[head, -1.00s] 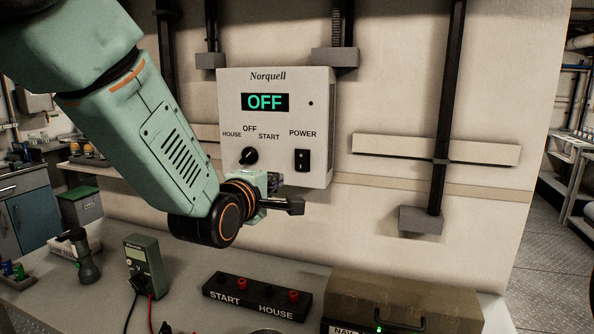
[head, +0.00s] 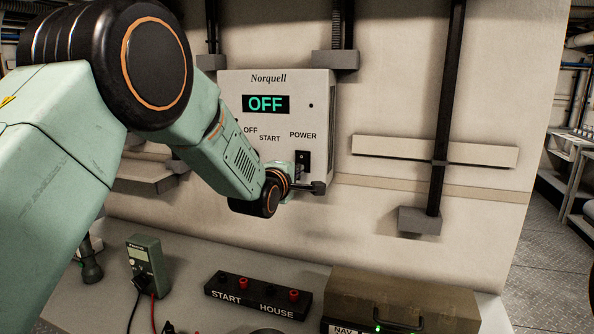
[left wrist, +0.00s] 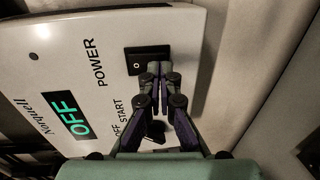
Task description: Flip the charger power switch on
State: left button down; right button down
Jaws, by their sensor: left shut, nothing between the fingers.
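The Norquell charger (head: 324,120) is a white box on the wall, and its display (head: 265,103) reads OFF in green. The black POWER rocker switch (head: 303,158) sits at the lower right of its face. The switch also shows in the left wrist view (left wrist: 148,60). My left gripper (head: 306,182) is shut and empty, in front of the lower end of the switch. In the left wrist view its closed fingertips (left wrist: 160,68) overlap the switch's edge; I cannot tell whether they touch. My right gripper is not in view.
The charger's selector knob (left wrist: 155,131) is partly behind my fingers. On the bench below are a multimeter (head: 145,264), a black START/HOUSE terminal block (head: 257,296) and a brown case (head: 410,298). Wall to the right of the charger carries a pale rail (head: 435,151).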

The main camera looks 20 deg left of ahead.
pick_arm(q)
jog(key=shift+w+f, duration=0.1)
jog(key=shift+w, duration=0.35)
jog(key=shift+s, duration=0.1)
jog(key=shift+w+f+t+b, duration=0.1)
jog(key=shift+w+t+b, duration=0.25)
jog(key=shift+b, duration=0.35)
jog(key=shift+s, duration=0.15)
